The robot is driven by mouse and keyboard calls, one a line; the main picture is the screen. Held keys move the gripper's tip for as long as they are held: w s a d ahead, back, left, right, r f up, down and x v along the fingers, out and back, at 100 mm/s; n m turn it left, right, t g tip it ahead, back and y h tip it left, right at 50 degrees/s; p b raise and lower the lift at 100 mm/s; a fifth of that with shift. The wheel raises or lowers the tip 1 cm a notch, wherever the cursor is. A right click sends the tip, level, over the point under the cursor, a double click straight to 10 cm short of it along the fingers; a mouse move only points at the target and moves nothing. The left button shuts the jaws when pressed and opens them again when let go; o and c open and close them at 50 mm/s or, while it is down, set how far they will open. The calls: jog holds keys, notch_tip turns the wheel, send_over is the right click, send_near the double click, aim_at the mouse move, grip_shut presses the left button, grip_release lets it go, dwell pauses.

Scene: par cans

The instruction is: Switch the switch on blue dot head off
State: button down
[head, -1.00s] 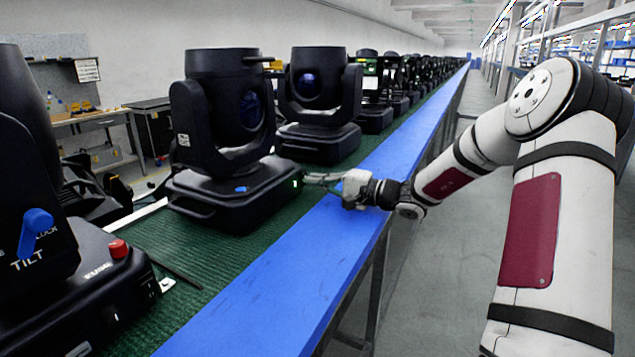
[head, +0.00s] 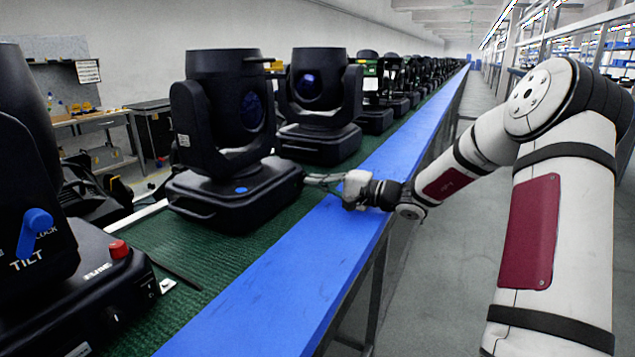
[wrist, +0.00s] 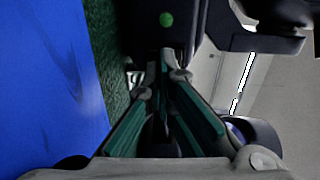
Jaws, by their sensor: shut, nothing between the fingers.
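The blue dot head is a black moving-head lamp (head: 225,130) on the green mat, with a small blue dot (head: 240,190) on top of its base. My gripper (head: 309,180) is shut and empty, with its fingertips at the right side of that base. I cannot tell whether they touch it. In the wrist view my narrow fingers (wrist: 176,75) reach up to a dark body (wrist: 150,28) bearing a round green spot (wrist: 166,20). The fingertips partly hide the contact area.
A second black lamp (head: 320,100) stands behind, with a row of others beyond. A nearer lamp with a red button (head: 118,249) and blue lever (head: 36,228) is at left. The blue table edge (head: 290,270) runs along the mat. The aisle at right is clear.

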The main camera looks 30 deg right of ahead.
jog(key=shift+a+f, duration=0.4)
jog(key=shift+f, duration=0.35)
jog(key=v, duration=0.7)
jog(key=shift+s+d+r, duration=0.1)
jog(key=shift+d+r, duration=0.2)
jog(key=shift+d, duration=0.2)
jog(key=shift+s+d+r, duration=0.15)
jog(key=shift+s+d, duration=0.2)
jog(key=shift+s, duration=0.05)
jog(key=shift+s+r+p, duration=0.15)
jog(key=shift+p, duration=0.5)
